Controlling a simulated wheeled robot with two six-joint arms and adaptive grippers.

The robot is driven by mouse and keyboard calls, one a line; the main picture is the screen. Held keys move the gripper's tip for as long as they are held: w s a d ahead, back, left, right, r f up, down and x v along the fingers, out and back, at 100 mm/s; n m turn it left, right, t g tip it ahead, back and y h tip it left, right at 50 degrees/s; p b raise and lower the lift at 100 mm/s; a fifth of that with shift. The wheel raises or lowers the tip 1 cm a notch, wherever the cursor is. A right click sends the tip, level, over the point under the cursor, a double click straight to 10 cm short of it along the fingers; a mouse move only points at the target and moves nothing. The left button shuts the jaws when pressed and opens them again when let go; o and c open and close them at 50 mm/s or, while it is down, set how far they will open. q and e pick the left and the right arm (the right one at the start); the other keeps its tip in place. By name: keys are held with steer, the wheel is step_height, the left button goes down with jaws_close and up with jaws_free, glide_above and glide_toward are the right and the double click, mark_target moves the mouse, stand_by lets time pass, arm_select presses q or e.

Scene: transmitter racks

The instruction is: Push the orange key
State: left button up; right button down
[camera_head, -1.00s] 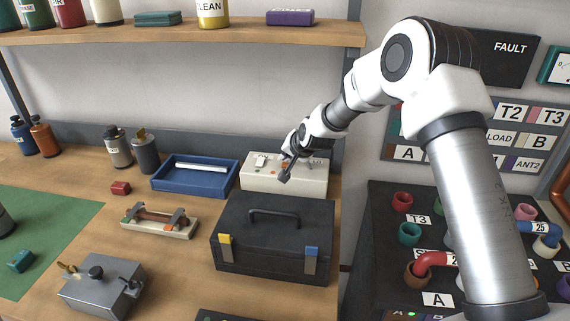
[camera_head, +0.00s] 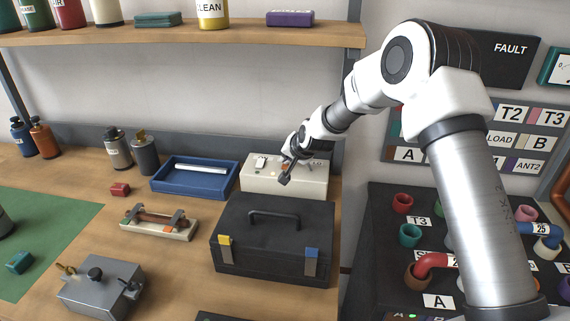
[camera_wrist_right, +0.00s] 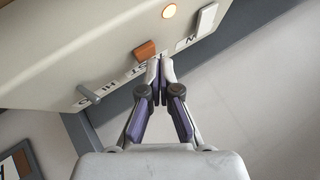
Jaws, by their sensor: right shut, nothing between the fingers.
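The orange key (camera_wrist_right: 145,49) is a small block on the face of a cream box (camera_head: 262,180), which stands at the back of the bench. My right gripper (camera_wrist_right: 161,66) is shut and empty. In the wrist view its fingertips are right beside the key, slightly to its lower right; I cannot tell whether they touch it. In the head view the right gripper (camera_head: 285,178) is in front of the box's upper face and hides part of it. My left gripper is not in view.
The box also carries a glowing round lamp (camera_wrist_right: 169,11), a white rocker switch (camera_wrist_right: 205,20) and a toggle lever (camera_wrist_right: 88,94). A black toolbox (camera_head: 272,240) stands in front of the box, and a blue tray (camera_head: 195,190) lies to its left.

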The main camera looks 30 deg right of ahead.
mark_target(287, 166)
steer(key=shift+s+r, duration=0.1)
steer(key=shift+r, duration=0.1)
step_height(287, 166, up, 6)
steer(key=p, duration=0.5)
steer(key=shift+p, duration=0.35)
steer(key=shift+f, duration=0.1)
